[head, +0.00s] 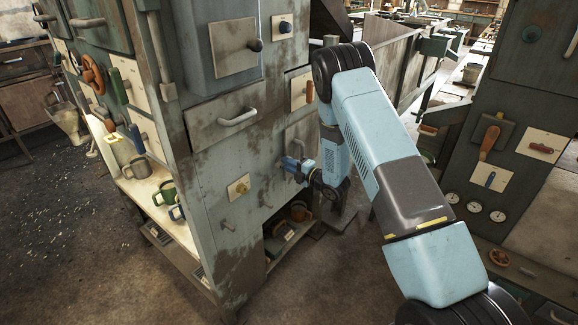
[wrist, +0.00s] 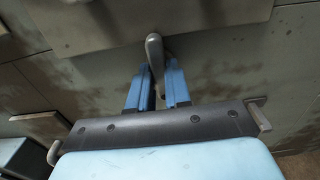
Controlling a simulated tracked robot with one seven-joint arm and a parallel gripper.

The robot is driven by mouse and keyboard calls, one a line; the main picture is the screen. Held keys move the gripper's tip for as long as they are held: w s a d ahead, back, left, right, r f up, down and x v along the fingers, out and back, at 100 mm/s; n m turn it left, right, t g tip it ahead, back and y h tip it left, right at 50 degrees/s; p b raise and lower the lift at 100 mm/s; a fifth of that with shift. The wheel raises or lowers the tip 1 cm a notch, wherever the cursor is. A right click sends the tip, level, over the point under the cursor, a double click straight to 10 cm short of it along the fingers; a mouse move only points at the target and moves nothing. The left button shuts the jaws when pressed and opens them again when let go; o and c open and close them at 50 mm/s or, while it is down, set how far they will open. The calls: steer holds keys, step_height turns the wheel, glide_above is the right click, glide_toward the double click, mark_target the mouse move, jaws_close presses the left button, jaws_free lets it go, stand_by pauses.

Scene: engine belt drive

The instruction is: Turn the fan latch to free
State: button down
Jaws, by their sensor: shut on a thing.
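The fan latch (wrist: 154,48) appears as a rounded grey lever standing out from a grey plate in the wrist view. No label on it is readable. My gripper (wrist: 158,85) has its two blue fingers on either side of the lever's lower part and is shut on it. Where the fingers meet the lever is partly hidden. In the head view my gripper (head: 289,164) is at the front of the grey-green cabinet, in front of a worn plate (head: 298,137). The latch itself cannot be made out there.
A drawer with a light handle (head: 238,117) and a yellow plate with a small knob (head: 240,187) are to the left of my gripper on the cabinet. An open shelf (head: 290,228) lies below. Mugs (head: 165,192) stand on a side ledge. Another panel (head: 490,150) stands at right.

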steer(key=shift+d+f, duration=0.1)
steer(key=shift+m, duration=0.3)
steer(key=shift+s+f+m, duration=0.1)
steer(key=shift+m, duration=4.2)
steer(key=shift+s+f+m, duration=0.1)
steer(key=shift+m, duration=4.2)
steer(key=shift+r, duration=0.1)
steer(key=c, duration=1.1)
jaws_free()
steer(key=shift+w, duration=0.15)
steer(key=shift+o, duration=0.2)
steer(key=shift+r, duration=0.1)
